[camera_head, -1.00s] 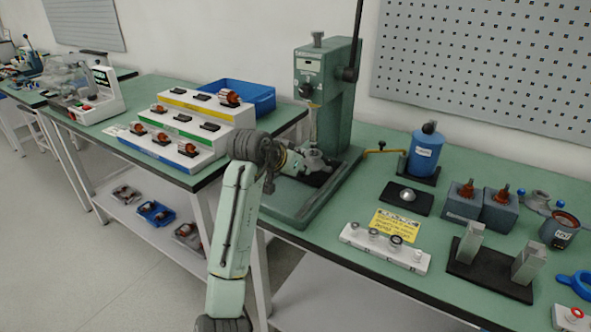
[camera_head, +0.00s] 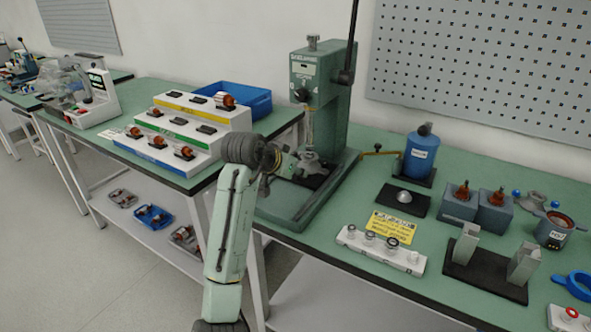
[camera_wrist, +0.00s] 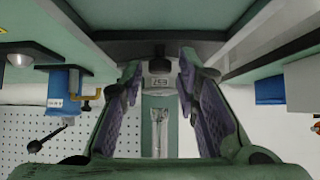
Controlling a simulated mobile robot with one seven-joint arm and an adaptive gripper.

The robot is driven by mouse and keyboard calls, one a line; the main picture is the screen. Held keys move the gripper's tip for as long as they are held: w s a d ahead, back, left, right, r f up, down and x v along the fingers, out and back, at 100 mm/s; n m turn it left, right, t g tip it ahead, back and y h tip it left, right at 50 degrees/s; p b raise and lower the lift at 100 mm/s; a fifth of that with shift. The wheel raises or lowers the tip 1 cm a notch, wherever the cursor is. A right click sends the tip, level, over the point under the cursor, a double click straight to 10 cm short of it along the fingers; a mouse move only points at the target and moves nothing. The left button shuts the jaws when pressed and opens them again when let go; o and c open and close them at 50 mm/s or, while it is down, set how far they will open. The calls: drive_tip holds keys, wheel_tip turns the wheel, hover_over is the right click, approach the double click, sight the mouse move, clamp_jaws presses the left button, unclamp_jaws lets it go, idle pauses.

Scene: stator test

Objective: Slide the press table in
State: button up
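The green press (camera_head: 335,95) stands at the back of the bench, with a tall column, a dark lever and a ram. At its foot a grey round-armed piece (camera_head: 313,162) sits over a dark plate (camera_head: 313,181), which I take as the press table. My gripper (camera_head: 299,163) is beside this piece, partly hidden by my own wrist. In the wrist view my gripper (camera_wrist: 160,62) has its two purple-padded fingers wide apart. A small dark knob (camera_wrist: 158,50) shows between the fingertips; I cannot tell whether they touch it. The press column and ram (camera_wrist: 159,130) show beyond.
A blue bottle (camera_head: 421,155), a yellow sign (camera_head: 391,227) and a white strip of rings (camera_head: 380,249) stand right of the press. A stepped white rack (camera_head: 190,125) and blue bin (camera_head: 240,98) stand left. The press base (camera_head: 280,212) reaches the bench's front edge.

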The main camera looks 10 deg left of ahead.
drive_tip(key=shift+p+v, duration=1.05)
drive_tip(key=shift+v, duration=1.55)
